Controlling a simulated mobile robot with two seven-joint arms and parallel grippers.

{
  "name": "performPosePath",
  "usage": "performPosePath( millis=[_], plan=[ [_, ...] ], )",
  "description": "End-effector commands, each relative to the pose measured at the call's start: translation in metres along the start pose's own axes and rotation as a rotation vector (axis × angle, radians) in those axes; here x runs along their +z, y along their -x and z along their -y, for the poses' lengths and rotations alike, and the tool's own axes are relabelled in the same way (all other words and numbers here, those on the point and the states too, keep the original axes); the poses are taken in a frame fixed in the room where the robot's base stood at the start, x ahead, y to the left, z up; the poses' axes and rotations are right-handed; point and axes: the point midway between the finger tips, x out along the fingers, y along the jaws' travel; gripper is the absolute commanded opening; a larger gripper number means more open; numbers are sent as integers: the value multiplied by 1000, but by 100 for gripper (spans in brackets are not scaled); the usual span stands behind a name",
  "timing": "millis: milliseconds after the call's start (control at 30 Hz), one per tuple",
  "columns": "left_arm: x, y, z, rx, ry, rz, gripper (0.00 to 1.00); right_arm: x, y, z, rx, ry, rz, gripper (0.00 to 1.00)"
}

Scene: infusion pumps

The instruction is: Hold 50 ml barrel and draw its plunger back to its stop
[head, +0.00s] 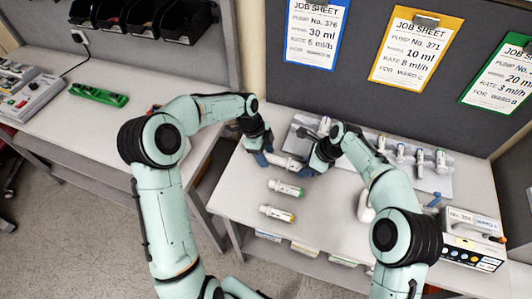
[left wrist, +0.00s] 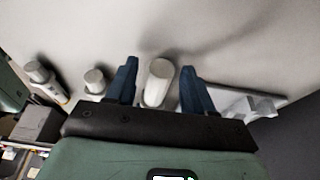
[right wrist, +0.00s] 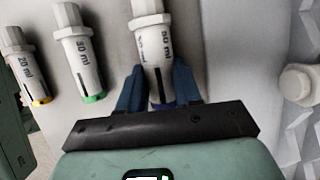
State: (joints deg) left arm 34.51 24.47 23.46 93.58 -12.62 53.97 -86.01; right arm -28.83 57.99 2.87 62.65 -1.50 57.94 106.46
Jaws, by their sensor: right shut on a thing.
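The 50 ml barrel (head: 284,162) is white with a blue ring and lies across the bench between my two grippers. In the right wrist view the barrel (right wrist: 153,50) sits between the fingers of my right gripper (right wrist: 158,88), which is shut on it near the blue-ring end. My left gripper (head: 264,158) is at the opposite, plunger end. In the left wrist view its fingers (left wrist: 160,88) stand apart on either side of the white plunger end (left wrist: 158,80), with a gap showing on both sides. The plunger's full length is hidden.
A green-ringed 30 ml syringe (head: 286,188) and a yellow-ringed 20 ml syringe (head: 277,214) lie in front on the bench. A grey rack (head: 432,182) with several small syringes stands behind. A pump (head: 472,238) is at the right. The bench's front middle is clear.

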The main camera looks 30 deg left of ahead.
Motion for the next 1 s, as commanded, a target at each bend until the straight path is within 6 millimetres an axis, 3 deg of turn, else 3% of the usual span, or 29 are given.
performPosePath(
  millis=[167, 800, 1000],
  plan=[
    [-2, 3, 0, -1, -1, 0, 53, 0, -2, -1, 4, 1, 0, 3],
    [-20, 62, 0, -2, -1, -1, 53, 1, -2, -2, 5, 2, 0, 3],
    [-22, 67, 0, 0, -1, -1, 53, 1, -2, -2, 5, 2, 0, 3]
  ],
)
